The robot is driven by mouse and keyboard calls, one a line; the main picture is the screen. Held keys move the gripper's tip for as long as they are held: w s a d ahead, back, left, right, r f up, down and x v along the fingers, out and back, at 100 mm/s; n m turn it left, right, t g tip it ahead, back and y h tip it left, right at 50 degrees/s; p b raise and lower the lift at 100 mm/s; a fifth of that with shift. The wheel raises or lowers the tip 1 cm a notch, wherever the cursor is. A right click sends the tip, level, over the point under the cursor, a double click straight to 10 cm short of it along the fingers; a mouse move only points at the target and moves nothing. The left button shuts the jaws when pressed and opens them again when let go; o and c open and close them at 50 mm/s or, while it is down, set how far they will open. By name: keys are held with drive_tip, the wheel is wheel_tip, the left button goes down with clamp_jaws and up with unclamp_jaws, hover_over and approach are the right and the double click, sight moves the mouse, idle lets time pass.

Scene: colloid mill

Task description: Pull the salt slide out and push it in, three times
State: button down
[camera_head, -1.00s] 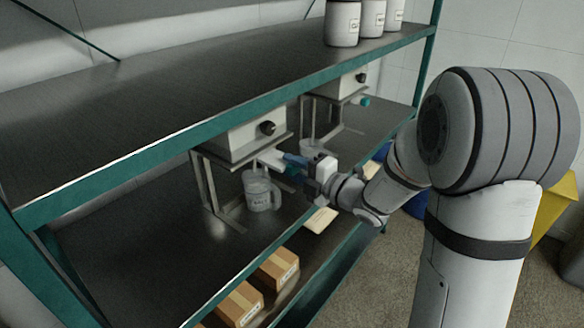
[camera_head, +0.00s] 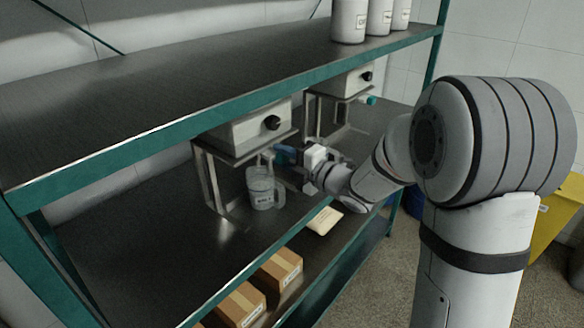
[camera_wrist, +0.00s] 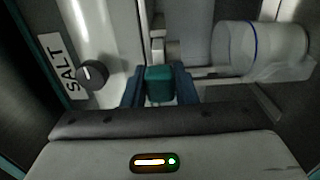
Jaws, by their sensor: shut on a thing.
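The salt dispenser (camera_head: 243,133) is a pale box on a metal stand on the lower shelf. In the wrist view its SALT label (camera_wrist: 61,66) and black knob (camera_wrist: 92,74) show at left. The teal handle of the salt slide (camera_wrist: 159,84) sits between my blue fingers. My gripper (camera_wrist: 160,90) is shut on this handle. In the head view my gripper (camera_head: 287,156) is in front of the dispenser's underside, close to it. A clear jug (camera_head: 262,188) stands below the dispenser and also shows in the wrist view (camera_wrist: 258,50).
A second dispenser (camera_head: 342,84) with a teal handle (camera_head: 371,100) stands farther along the shelf. The green upper shelf edge (camera_head: 150,136) runs above my gripper. Cardboard boxes (camera_head: 240,304) and a pale packet (camera_head: 324,221) lie below. White canisters (camera_head: 349,20) stand on the upper shelf.

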drive_tip(key=c, duration=1.2)
unclamp_jaws()
drive_tip(key=shift+o, duration=0.2)
drive_tip(key=shift+s+d+f, duration=0.1)
drive_tip(key=shift+s+d, duration=0.15)
drive_tip(key=shift+d, duration=0.2)
drive_tip(key=b+v, duration=0.1)
drive_tip(key=v, duration=0.5)
drive_tip(key=shift+s+d+b, duration=0.25)
drive_tip(key=shift+b, duration=0.15)
